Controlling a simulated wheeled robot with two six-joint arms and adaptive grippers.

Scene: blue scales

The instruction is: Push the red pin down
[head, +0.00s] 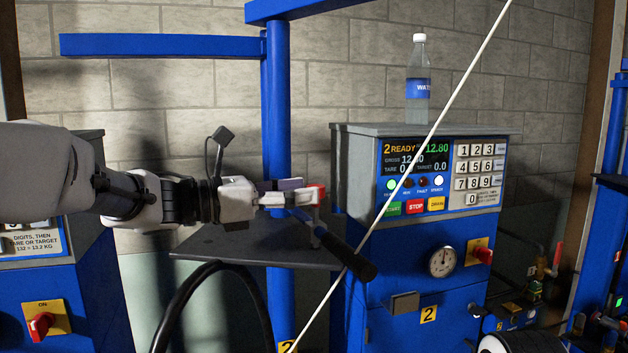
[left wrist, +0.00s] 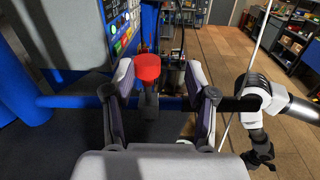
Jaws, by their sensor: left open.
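The red pin (left wrist: 147,68) shows in the left wrist view as a round red cap on a dark stem, standing between the spread fingers. In the head view a bit of its red (head: 319,190) shows at the fingertips, mostly hidden by them. My left gripper (head: 300,196) comes in from the left and is open around the pin. The left wrist view also shows my left gripper (left wrist: 160,92) with one finger on each side of the red cap. I cannot tell whether either finger touches it. My right gripper cannot be made out clearly in the head view.
A dark shelf (head: 240,245) lies below the gripper, beside a blue post (head: 276,120). A blue bar with a black grip (head: 350,259) extends to the right. A blue scale cabinet (head: 400,252) with a water bottle (head: 418,88) on top stands at right.

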